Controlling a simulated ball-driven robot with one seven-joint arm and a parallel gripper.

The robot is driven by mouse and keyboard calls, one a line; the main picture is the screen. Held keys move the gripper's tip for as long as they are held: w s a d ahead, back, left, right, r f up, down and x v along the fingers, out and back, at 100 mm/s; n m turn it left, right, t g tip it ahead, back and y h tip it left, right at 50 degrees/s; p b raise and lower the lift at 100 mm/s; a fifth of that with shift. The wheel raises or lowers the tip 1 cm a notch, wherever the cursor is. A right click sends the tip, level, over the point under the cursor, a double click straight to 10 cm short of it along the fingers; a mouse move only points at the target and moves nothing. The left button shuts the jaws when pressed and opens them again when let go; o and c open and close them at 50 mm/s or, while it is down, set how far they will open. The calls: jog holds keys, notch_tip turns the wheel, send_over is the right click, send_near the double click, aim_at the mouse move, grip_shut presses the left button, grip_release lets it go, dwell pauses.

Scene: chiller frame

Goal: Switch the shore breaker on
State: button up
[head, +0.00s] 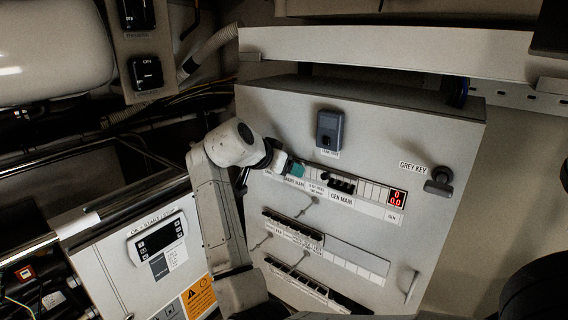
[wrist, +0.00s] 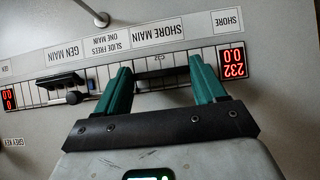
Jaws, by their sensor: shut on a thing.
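The shore main breaker (wrist: 160,84) sits in the top row of the grey panel, by the SHORE MAIN label (wrist: 157,34), which reads upside down in the wrist view. My gripper (wrist: 160,68) has its teal fingers on either side of this breaker and is shut on it. The fingers and palm hide part of the breaker, so its lever position cannot be told. In the head view my gripper (head: 296,168) is at the left end of the top row. The red SHORE display (wrist: 233,63) reads 232 and 0.0.
The gen main breaker (head: 341,184) has black levers, with a slide knob (wrist: 73,97) beside it. The GEN display (head: 397,198) reads 0 and 0.0. A grey key (head: 438,181) is at the right. Two lower breaker rows (head: 292,232) lie beneath. A shelf (head: 390,50) overhangs the panel.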

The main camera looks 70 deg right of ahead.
jog(key=shift+r, duration=0.1)
dwell(0.5)
jog(key=o, duration=1)
jog(key=shift+y, duration=0.3)
jog(key=shift+o, duration=0.2)
jog(key=b+v, duration=0.2)
jog(key=v, duration=0.8)
jog(key=shift+a+r, duration=0.2)
jog(key=shift+a, duration=0.1)
jog(key=shift+w, duration=0.1)
